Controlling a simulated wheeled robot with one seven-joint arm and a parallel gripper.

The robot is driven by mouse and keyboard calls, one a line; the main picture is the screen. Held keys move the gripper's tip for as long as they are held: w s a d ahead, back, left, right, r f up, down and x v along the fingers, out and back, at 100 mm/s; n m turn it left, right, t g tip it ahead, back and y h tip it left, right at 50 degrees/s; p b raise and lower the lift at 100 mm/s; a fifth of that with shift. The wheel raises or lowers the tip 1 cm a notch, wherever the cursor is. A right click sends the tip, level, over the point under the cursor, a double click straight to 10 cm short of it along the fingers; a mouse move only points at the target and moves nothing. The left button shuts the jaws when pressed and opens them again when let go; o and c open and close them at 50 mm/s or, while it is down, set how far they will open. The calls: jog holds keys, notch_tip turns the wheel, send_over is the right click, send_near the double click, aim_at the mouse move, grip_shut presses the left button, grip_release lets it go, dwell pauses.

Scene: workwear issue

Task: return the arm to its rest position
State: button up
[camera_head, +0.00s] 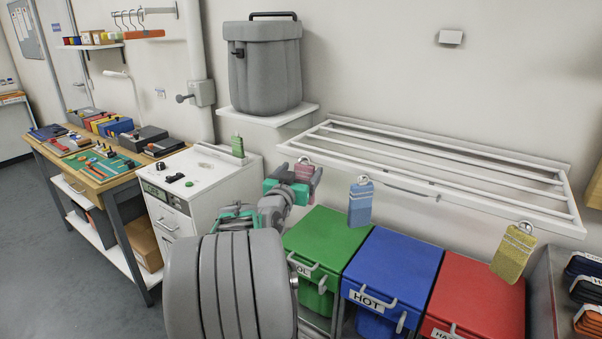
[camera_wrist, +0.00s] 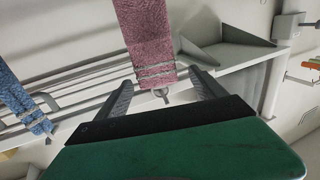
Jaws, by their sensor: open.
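My gripper (camera_head: 295,180) is raised in front of the wall, at the left end of the white rack. Its jaws are apart, and both fingers show in the wrist view (camera_wrist: 160,82). A pink cloth tag (camera_head: 304,168) hangs from the rack's left end, close to my gripper. In the wrist view the pink tag (camera_wrist: 147,38) shows between and beyond the fingertips. I cannot tell whether the fingers touch it. My arm runs up from the bottom middle of the head view, bent, and hides part of the floor and the white cabinet.
A white slatted rack (camera_head: 440,165) holds a blue tag (camera_head: 361,203) and a yellow tag (camera_head: 513,252). Below stand green (camera_head: 327,238), blue (camera_head: 398,262) and red (camera_head: 480,295) lidded bins. A white cabinet (camera_head: 195,180) and workbench (camera_head: 100,182) stand left. Open floor (camera_head: 60,270) lies lower left.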

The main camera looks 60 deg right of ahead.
jog(key=a+b, duration=0.2)
jog(key=a, duration=0.6)
jog(key=s+a+f+n+g+y, duration=0.1)
jog(key=a+f+y, duration=0.3)
jog(key=f, duration=0.5)
jog(key=s+a+f+n+y, duration=0.1)
jog(key=a+f+n+y, duration=0.2)
jog(key=f, duration=0.7)
jog(key=a+f+n+y, duration=0.1)
jog(key=a+f+y, duration=0.2)
jog(key=a, duration=0.3)
jog(key=a+f+y, duration=0.3)
jog(key=a+y, duration=0.1)
jog(key=a, duration=0.3)
jog(key=w+a+r+n+y, duration=0.1)
jog(key=w+a+r+n, duration=0.1)
jog(key=a, duration=0.8)
jog(key=w+a+r+n+t+y+p, duration=0.1)
jog(key=w+a+r+n, duration=0.2)
jog(key=a+n, duration=0.3)
jog(key=w+a+r+n+t+y, duration=0.1)
jog(key=w+a+r+n+y, duration=0.1)
jog(key=a, duration=1.2)
jog(key=shift+w+a+r+n, duration=0.25)
jog(key=shift+w+n, duration=0.55)
jog(key=shift+n, duration=0.2)
